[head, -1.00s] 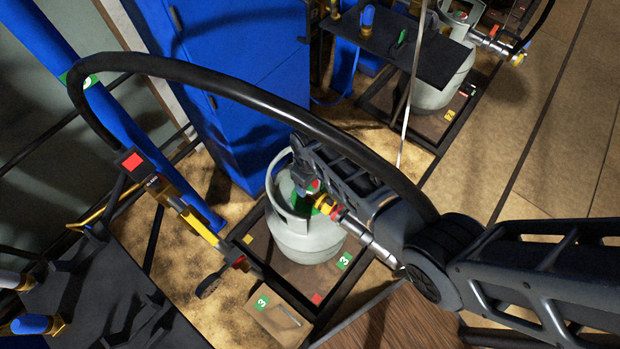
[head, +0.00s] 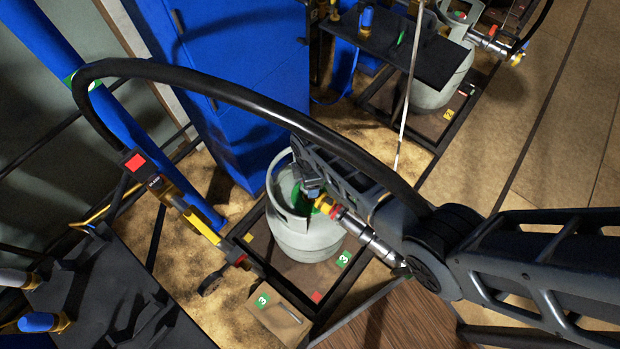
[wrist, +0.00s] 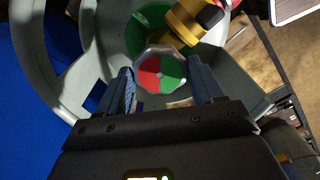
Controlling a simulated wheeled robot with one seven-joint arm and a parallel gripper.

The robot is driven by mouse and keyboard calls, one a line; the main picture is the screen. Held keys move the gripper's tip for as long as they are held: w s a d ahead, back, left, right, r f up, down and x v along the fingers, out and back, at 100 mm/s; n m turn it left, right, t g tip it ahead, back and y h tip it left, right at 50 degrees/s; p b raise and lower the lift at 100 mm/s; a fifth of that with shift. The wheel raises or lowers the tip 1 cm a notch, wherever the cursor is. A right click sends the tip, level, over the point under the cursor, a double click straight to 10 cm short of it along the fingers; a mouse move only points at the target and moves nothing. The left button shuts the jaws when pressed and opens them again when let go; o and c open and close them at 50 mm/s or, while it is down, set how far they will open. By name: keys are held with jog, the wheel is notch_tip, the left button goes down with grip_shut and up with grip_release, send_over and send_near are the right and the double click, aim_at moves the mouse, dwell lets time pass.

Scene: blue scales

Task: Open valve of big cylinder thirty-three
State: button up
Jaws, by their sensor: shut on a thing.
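The grey cylinder (head: 306,243) stands on a dark scale platform, with a green "3" label (head: 344,258) on the platform. In the head view my gripper (head: 311,188) partly hides the cylinder's top, and the knob cannot be made out. A brass valve body (wrist: 192,20) sits just beyond the knob.
A hose coupling (head: 365,236) runs from the cylinder's valve to the right. A black hose (head: 235,92) arches over the cylinder. A blue cabinet (head: 235,95) stands behind. Another cylinder (head: 440,85) is at the upper right. A box (head: 279,315) marked "3" is in front.

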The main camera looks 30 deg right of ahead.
jog(key=n, duration=0.4)
jog(key=shift+n, duration=0.3)
jog(key=n, duration=0.4)
jog(key=shift+p, duration=0.4)
jog(key=shift+n, duration=0.3)
jog(key=o, duration=1)
jog(key=shift+o, duration=0.2)
jog(key=shift+r, duration=0.1)
jog(key=shift+r+p, duration=0.7)
jog(key=shift+r, duration=3.1)
